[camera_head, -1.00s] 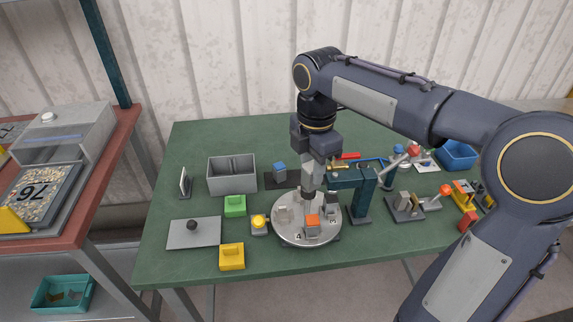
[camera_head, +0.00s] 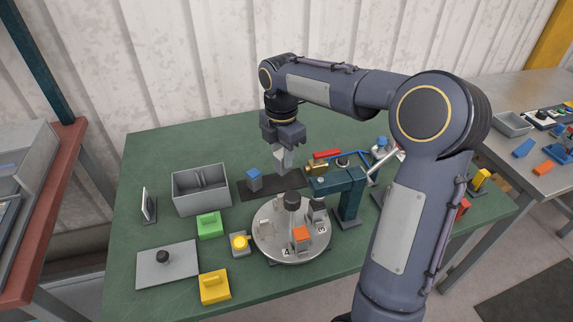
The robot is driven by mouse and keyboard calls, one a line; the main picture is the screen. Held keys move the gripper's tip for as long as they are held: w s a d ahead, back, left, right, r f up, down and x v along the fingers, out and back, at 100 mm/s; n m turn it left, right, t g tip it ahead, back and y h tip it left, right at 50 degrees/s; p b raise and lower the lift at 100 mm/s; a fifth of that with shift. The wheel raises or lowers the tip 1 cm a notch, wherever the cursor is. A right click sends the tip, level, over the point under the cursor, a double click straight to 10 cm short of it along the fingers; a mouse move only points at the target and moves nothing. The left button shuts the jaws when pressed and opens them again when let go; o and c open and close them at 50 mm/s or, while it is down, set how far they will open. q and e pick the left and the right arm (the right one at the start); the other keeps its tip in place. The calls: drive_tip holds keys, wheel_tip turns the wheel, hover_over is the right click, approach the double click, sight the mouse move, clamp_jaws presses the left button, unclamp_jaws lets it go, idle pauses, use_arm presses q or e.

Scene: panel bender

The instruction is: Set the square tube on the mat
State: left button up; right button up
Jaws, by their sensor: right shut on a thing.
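My right gripper (camera_head: 284,164) is shut on a pale grey piece, which I take to be the square tube (camera_head: 283,168). The fingers hide much of it, and it is hard to tell apart from them. The gripper points down over the right part of the dark mat (camera_head: 252,193), behind the round turntable. I cannot tell whether the tube touches the mat. A small blue-topped grey block (camera_head: 254,180) stands on the mat's left part. My left gripper is not in view.
The round metal turntable (camera_head: 265,240) carries several pieces, including an orange-topped block (camera_head: 301,234). A teal press (camera_head: 346,196) stands right of it. A grey divided bin (camera_head: 201,190) is left of the mat. Green (camera_head: 209,225) and yellow (camera_head: 214,288) blocks lie in front.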

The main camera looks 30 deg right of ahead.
drive_tip(key=w+d+f, duration=0.1)
drive_tip(key=f, duration=0.1)
drive_tip(key=w+d+f, duration=0.1)
drive_tip(key=f, duration=0.1)
drive_tip(key=w+d+f, duration=0.1)
drive_tip(key=w+d, duration=0.1)
drive_tip(key=shift+d+f, duration=0.1)
drive_tip(key=shift+f, duration=0.3)
drive_tip(key=shift+w+d+f, duration=0.1)
drive_tip(key=shift+d+f, duration=0.1)
drive_tip(key=shift+f, duration=1.65)
drive_tip(key=shift+f, duration=0.2)
drive_tip(key=o, duration=1)
